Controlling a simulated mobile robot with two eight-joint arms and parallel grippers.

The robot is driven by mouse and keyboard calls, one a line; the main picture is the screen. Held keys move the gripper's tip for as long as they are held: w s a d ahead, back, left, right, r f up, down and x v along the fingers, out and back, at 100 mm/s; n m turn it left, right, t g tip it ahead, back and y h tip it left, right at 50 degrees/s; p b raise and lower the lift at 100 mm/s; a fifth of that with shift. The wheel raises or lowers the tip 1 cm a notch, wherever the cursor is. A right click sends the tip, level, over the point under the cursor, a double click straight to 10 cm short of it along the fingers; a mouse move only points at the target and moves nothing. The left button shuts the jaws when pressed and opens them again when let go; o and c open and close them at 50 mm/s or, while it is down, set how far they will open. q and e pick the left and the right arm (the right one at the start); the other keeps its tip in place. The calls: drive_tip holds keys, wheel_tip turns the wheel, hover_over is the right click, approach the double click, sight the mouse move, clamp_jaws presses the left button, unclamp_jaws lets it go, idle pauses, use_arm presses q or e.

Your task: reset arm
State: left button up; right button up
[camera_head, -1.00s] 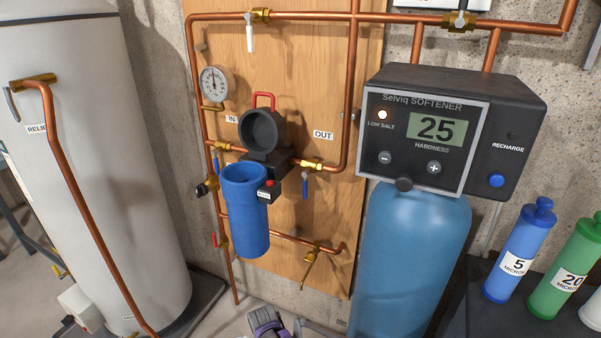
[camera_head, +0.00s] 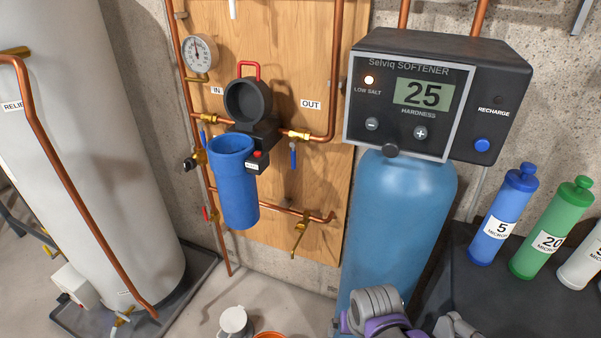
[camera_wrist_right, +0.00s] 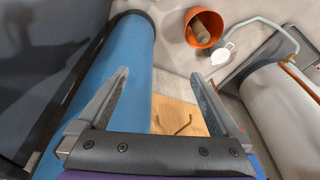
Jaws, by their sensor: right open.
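My right gripper (camera_wrist_right: 155,110) shows in the right wrist view with its two fingers spread apart and nothing between them. Beyond it are the blue softener tank (camera_wrist_right: 122,65) and part of the wooden panel. In the head view my purple and grey arm (camera_head: 380,312) shows at the bottom, in front of the blue softener tank (camera_head: 400,215); its fingertips are not clear there. My left gripper is in neither view.
Several cartridges, including a blue one (camera_head: 502,215), stand on a dark surface at right. A white heater tank (camera_head: 85,140) stands left. An orange bucket (camera_wrist_right: 204,28) is on the floor.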

drive_tip(key=s+d+t, duration=0.1)
drive_tip(key=s+d, duration=0.2)
drive_tip(key=s, duration=0.4)
drive_tip(key=s+d, duration=0.3)
drive_tip(key=s, duration=0.4)
use_arm(q)
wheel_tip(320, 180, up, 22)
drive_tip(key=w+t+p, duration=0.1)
drive_tip(key=p, duration=1.8)
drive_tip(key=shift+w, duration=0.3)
use_arm(e)
wheel_tip(320, 180, up, 22)
drive_tip(key=w+t, duration=0.1)
drive_tip(key=shift+w+f, duration=0.15)
drive_tip(key=shift+w, duration=0.15)
